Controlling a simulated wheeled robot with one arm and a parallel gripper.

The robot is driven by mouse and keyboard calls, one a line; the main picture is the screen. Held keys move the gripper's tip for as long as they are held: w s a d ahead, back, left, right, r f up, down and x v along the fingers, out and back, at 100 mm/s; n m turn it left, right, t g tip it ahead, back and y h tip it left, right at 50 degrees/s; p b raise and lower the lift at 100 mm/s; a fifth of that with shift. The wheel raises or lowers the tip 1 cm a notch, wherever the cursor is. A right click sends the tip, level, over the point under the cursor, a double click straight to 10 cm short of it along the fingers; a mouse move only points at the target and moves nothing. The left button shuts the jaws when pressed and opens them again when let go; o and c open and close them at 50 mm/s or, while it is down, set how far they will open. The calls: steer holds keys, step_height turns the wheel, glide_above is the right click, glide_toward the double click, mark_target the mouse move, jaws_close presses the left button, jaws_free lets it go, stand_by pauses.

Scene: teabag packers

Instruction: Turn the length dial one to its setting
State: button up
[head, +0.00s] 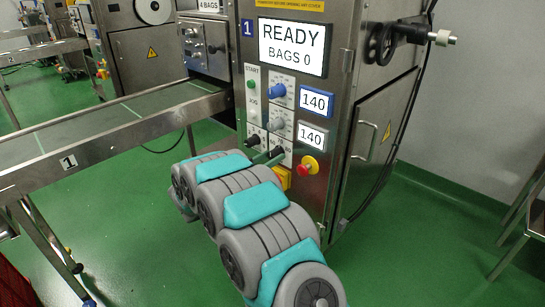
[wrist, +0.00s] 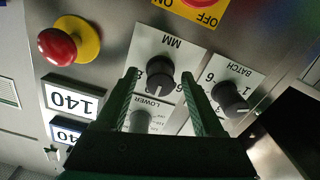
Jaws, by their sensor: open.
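In the wrist view, a black dial (wrist: 160,70) sits on a white plate marked MM. I take it for the length dial. A light line on its face seems to point down in the picture. My gripper (wrist: 159,76) is open, with its two green fingers on either side of this dial; I cannot tell whether they touch it. In the head view, my gripper (head: 268,157) is at the lower part of machine 1's panel, mostly hidden behind my arm. The dial there is largely covered by the gripper.
The black BATCH dial (wrist: 229,97) is close by the right finger. A grey LOWER knob (wrist: 140,121) lies between the fingers, nearer the palm. A red stop button (wrist: 57,46) stands out at left. A blue knob (head: 277,91) is higher on the panel. A conveyor (head: 90,128) runs left.

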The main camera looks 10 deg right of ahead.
steer(key=shift+w+d, duration=0.4)
jaws_close()
stand_by(0.4)
